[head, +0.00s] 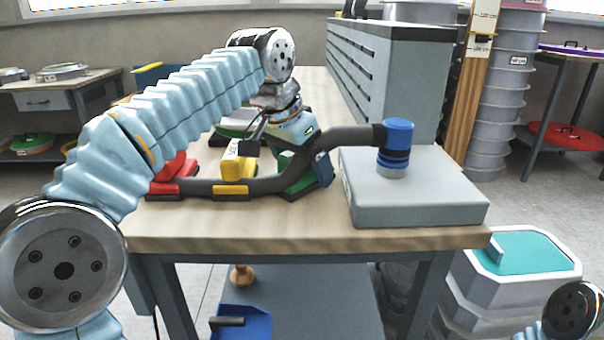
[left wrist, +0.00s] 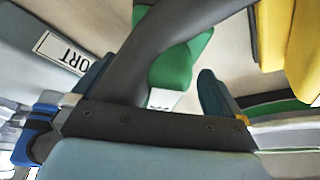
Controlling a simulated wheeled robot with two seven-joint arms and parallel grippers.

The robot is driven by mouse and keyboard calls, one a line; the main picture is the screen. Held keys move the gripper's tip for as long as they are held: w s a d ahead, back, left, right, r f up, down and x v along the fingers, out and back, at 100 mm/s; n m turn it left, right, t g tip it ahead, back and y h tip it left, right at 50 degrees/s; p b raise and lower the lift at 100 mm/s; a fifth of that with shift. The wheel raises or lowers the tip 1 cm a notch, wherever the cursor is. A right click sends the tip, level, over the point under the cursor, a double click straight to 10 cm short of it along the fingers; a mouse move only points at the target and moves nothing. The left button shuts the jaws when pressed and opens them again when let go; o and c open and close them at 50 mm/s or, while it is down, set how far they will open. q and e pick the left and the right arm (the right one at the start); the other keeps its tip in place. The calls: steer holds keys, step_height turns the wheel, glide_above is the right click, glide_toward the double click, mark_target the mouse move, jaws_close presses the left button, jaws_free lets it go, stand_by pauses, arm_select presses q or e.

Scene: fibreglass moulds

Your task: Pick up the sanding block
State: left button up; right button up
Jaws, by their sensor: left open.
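A green block (head: 294,168), which looks like a sanding block, lies on the wooden workbench (head: 400,238). A dark grey hose (head: 345,138) crosses in front of it and hides part of it. My left gripper (head: 287,158) points down over the green block, open, with a dark finger on either side. In the left wrist view the green block (left wrist: 176,68) shows between the parted fingers (left wrist: 150,88), partly covered by the hose (left wrist: 150,45). I cannot tell whether the fingers touch it. My right gripper is out of view.
A yellow block (head: 236,168) and a red block (head: 176,168) with dark bases sit left of the green one, behind the hose. The hose's blue cuff (head: 397,140) rests at a grey box (head: 415,190). A tall slotted grey cabinet (head: 390,80) stands behind.

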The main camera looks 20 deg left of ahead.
arm_select(q)
steer(key=c, duration=1.2)
steer(key=shift+c, duration=0.2)
